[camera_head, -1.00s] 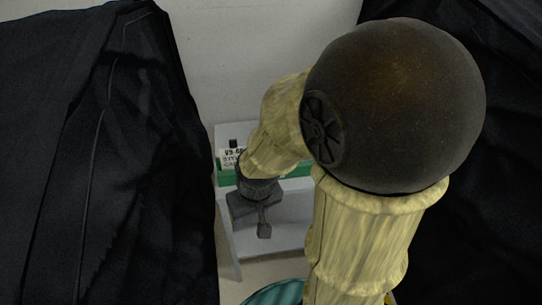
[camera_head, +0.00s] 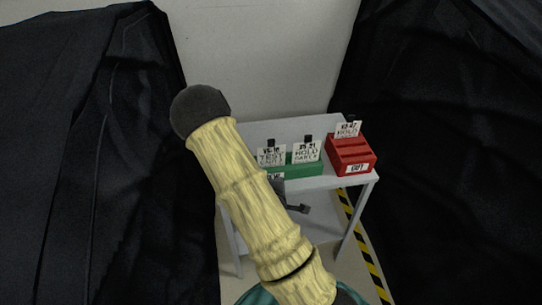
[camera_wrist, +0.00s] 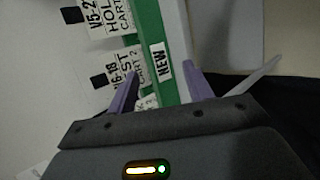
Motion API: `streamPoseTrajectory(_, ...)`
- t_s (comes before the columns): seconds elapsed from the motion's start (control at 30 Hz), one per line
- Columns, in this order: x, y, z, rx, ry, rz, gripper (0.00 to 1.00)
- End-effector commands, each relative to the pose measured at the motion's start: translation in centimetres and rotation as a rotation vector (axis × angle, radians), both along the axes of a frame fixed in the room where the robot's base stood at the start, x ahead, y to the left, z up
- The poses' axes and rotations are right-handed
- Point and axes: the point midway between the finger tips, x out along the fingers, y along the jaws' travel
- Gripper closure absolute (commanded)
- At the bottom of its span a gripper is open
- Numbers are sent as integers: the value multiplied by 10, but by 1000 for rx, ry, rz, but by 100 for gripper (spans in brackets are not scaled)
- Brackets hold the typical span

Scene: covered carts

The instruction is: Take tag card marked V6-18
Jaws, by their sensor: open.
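The tag card that appears marked V6-18 (camera_wrist: 127,68) stands in the green rack (camera_wrist: 147,28), with "CART 2" on it and its edge partly cut off by a purple finger. In the head view this card (camera_head: 271,157) shows "TEST" and stands at the left of the green rack (camera_head: 310,169). My gripper (camera_wrist: 161,83) is open and empty, with the rack and its "NEW" label showing between the purple fingers. The card lies beside the left finger, not clearly between the fingers. In the head view my arm mostly hides the gripper.
A second card marked V5-21, "HOLD" (camera_head: 307,152), stands to the right in the green rack. A red box labelled "OUT" (camera_head: 352,155) holds another "HOLD" card (camera_head: 348,130) on the same grey cart (camera_head: 366,180). Black covers (camera_head: 95,160) flank both sides.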

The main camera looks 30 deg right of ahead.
Motion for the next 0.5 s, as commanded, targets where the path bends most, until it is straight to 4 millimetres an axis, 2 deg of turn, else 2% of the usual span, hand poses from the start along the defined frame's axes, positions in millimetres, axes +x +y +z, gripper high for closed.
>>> streamPoseTrajectory(0.1, 0, -16, 5, -264, 31, 138, 49)
streamPoseTrajectory(0.23, 2, -26, 16, -576, 65, 300, 49)
streamPoseTrajectory(0.33, 3, -26, 28, -829, 94, 431, 49)
streamPoseTrajectory(0.5, 3, -14, 45, -1227, 132, 633, 49)
